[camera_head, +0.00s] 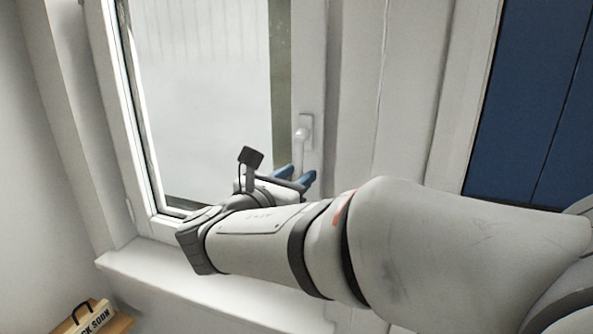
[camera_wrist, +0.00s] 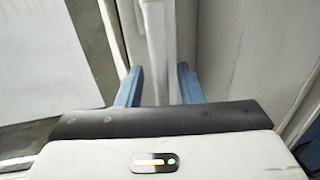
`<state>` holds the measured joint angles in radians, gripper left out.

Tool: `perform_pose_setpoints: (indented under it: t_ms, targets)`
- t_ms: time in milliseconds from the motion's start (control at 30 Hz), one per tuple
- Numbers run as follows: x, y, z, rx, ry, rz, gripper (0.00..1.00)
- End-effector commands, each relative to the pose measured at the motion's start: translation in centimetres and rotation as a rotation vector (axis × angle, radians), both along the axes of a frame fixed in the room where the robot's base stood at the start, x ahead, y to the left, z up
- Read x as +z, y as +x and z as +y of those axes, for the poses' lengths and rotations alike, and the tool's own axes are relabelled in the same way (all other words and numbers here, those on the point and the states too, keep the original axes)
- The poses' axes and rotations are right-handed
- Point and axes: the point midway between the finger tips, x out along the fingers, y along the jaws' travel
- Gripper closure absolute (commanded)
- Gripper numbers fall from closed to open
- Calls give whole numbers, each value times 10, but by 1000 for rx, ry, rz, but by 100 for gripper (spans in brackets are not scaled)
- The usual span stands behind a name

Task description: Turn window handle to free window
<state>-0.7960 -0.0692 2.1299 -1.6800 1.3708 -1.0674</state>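The white window handle (camera_head: 303,135) sits on the right side of the window frame (camera_head: 305,80) in the head view. Its lever appears to point down, and its lower end is close to my gripper. My gripper (camera_head: 296,175) is just below the handle, its two blue fingers pointing up towards it. In the wrist view my gripper (camera_wrist: 159,75) is open, with a clear gap between the fingers. A white upright strip shows beyond and between the fingers; I cannot tell whether it is the handle or the frame. The window pane (camera_head: 205,100) looks closed.
A white sill (camera_head: 170,282) runs below the window, under my arm. A wooden box with a sign (camera_head: 92,322) is at the lower left. Dark blue panels (camera_head: 525,100) are at the right. White wall and frame lie close around my gripper.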

Motion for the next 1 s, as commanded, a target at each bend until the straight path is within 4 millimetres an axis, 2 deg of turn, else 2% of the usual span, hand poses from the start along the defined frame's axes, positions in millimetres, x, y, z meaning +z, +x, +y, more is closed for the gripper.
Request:
perform_pose_setpoints:
  t_ms: [200, 467, 867, 1000]
  targets:
    - [0, 12, -7, 0, 0, 0, 66]
    - [0, 12, -7, 1, 1, -1, 67]
    - [0, 12, -7, 1, 1, 0, 100]
    - [0, 12, -7, 2, 1, 0, 100]
